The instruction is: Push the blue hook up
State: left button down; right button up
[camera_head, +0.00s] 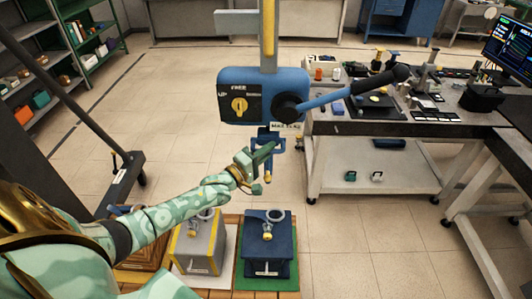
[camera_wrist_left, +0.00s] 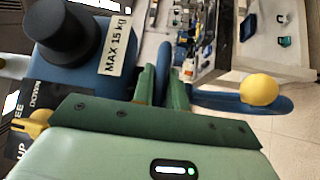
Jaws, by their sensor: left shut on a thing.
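The blue hook (camera_head: 268,178) hangs below the blue hoist box (camera_head: 240,80) and has a yellow ball at its lower end. In the left wrist view the hook (camera_wrist_left: 225,101) extends to the right of my fingers, with its yellow ball (camera_wrist_left: 260,89) at the right. My left gripper (camera_head: 266,152) is at the upper part of the hook, just under the "MAX 15 kg" label (camera_head: 286,126). In the left wrist view its green fingers (camera_wrist_left: 162,88) are closed around a blue part of the hook. My right gripper is not in view.
The box has a yellow knob (camera_head: 239,105) and a blue lever (camera_head: 350,90) reaching right. Below stand a grey box (camera_head: 196,250) and a dark blue box (camera_head: 266,252), each with a ring on top. A cluttered workbench (camera_head: 350,127) is at the right.

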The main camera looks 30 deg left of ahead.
pick_arm(q)
jog(key=shift+r, duration=0.5)
jog(key=c, duration=1.4)
grip_release()
jog(key=shift+a+f, duration=0.1)
jog(key=v, duration=1.6)
jog(key=shift+p, duration=0.4)
jog(key=shift+s, duration=0.15)
